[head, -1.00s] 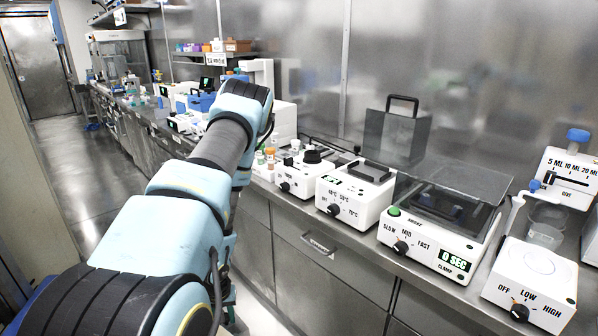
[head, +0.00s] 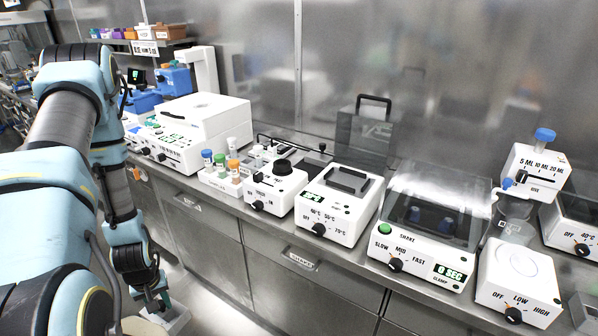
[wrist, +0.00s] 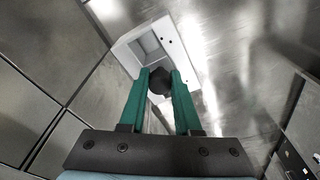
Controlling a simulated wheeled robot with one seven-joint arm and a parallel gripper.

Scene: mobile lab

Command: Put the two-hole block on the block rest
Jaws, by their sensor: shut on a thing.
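My gripper (wrist: 160,85) is shut on a dark knob-like piece (wrist: 161,80) between its green fingertips in the wrist view. A white, box-shaped thing with a square grey recess (wrist: 148,43) shows just beyond the fingertips. It looks like the two-hole block carried by that knob, but the fingers cover part of it and I cannot make out two holes. In the head view my gripper (head: 154,300) hangs low in front of the cabinets, with a pale block (head: 172,322) under it at the bottom edge. I cannot pick out the block rest with certainty.
The counter carries a white dial device with a black knob (head: 272,186), a heater with a dark-handled lid (head: 338,205), a shaker (head: 425,235) and a dial plate (head: 518,285). A tube rack (head: 222,180) stands left of them. The counter is crowded; the floor is free.

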